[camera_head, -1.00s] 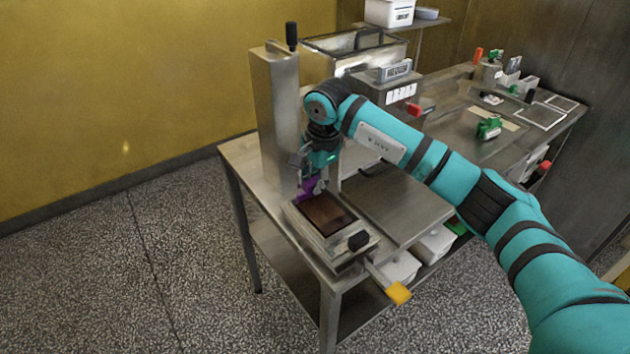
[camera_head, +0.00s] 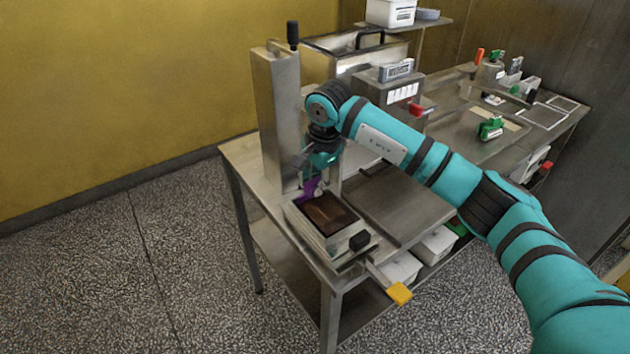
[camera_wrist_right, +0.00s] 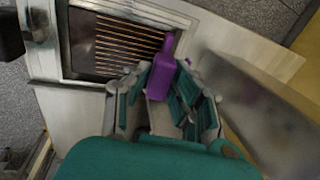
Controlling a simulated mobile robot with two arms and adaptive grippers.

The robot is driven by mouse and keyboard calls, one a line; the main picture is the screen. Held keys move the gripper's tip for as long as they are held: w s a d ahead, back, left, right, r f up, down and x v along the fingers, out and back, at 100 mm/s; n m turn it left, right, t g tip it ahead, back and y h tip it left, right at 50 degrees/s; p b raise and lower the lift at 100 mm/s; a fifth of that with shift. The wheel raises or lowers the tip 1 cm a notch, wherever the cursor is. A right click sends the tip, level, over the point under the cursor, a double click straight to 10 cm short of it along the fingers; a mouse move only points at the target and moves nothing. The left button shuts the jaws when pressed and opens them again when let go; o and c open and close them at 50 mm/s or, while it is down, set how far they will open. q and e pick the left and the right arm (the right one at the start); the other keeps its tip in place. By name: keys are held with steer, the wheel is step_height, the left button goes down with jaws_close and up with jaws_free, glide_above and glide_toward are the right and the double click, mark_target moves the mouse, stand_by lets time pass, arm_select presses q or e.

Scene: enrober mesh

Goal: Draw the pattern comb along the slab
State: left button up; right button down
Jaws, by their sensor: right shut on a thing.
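The slab (camera_head: 326,214) is dark brown and lies in a steel frame (camera_head: 358,226) at the near left end of the bench. In the right wrist view the slab (camera_wrist_right: 112,47) shows several light parallel lines. My right gripper (camera_head: 316,178) is over the far end of the frame, beside the steel column. It is shut on the purple pattern comb (camera_head: 311,189). In the right wrist view the comb (camera_wrist_right: 162,78) stands between the fingers (camera_wrist_right: 160,95), at the slab's edge. Whether its teeth touch the slab is hidden. My left gripper is out of view.
A tall steel column (camera_head: 275,115) stands close to the gripper's left. A flat steel plate (camera_head: 398,206) to the right is clear.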

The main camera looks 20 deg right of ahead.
steer(key=shift+f, duration=0.15)
steer(key=shift+s+d+b, duration=0.25)
steer(key=shift+s+b, duration=0.05)
steer(key=shift+s, duration=0.35)
steer(key=shift+s+d+b, duration=0.2)
steer(key=shift+s+b, duration=0.15)
steer(key=shift+s, duration=0.25)
steer(key=shift+s+d+b, duration=0.25)
steer(key=shift+s+b, duration=0.05)
steer(key=shift+s, duration=0.35)
stand_by(0.7)
steer(key=shift+s+d+b, duration=0.35)
steer(key=shift+s+b, duration=0.4)
steer(key=shift+s, duration=0.25)
steer(key=shift+s+d+b, duration=0.4)
steer(key=shift+s+b, duration=0.3)
steer(key=shift+s, duration=0.3)
steer(key=shift+s+d+b, duration=0.35)
steer(key=shift+s+b, duration=0.4)
steer(key=shift+s, duration=0.25)
stand_by(0.8)
stand_by(0.4)
steer(key=w+p+v, duration=0.1)
steer(key=p+v, duration=0.2)
steer(key=v, duration=0.4)
steer(key=shift+w+a+p, duration=0.15)
steer(key=shift+a+p, duration=0.1)
steer(key=shift+p, duration=0.15)
